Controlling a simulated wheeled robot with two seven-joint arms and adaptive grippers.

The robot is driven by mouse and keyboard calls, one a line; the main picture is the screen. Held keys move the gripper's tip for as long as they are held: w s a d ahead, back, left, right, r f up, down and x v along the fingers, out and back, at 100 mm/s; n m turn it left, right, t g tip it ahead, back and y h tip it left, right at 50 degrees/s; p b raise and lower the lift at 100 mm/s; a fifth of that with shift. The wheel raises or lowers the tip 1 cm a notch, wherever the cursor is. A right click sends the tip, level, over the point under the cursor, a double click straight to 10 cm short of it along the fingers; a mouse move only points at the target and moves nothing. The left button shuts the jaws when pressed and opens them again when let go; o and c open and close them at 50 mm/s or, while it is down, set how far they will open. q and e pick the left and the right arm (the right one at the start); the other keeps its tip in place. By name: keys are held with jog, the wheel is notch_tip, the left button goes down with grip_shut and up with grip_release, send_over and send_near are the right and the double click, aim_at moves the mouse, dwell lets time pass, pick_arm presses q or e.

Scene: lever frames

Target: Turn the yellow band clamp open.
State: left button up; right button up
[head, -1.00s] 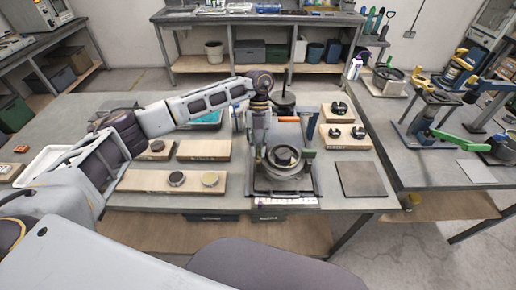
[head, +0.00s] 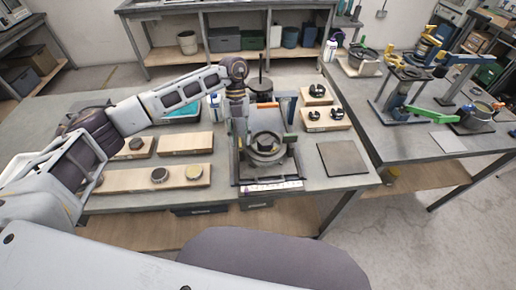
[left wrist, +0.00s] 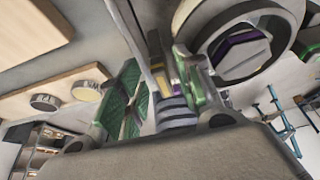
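My left gripper (head: 239,146) points down at the left side of a grey round fitting (head: 267,149) on a dark base plate at the bench's front edge. In the left wrist view the left gripper (left wrist: 155,88) has its green-padded fingers apart. A narrow yellow and dark piece (left wrist: 157,62) shows between them, nearer the right finger; I cannot tell whether it touches. It may be part of the yellow band clamp, whose full shape is hidden. The round fitting's ring (left wrist: 240,48) is beyond the right finger. My right gripper is not in view.
Wooden boards with round discs (head: 150,176) lie left of the fitting. Boards with black knobs (head: 325,115) are behind right, and a flat grey plate (head: 342,158) lies right. A side table holds a green-handled device (head: 430,115). A dark pot (head: 262,88) stands behind.

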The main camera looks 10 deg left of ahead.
pick_arm(q)
jog(key=shift+n, duration=0.4)
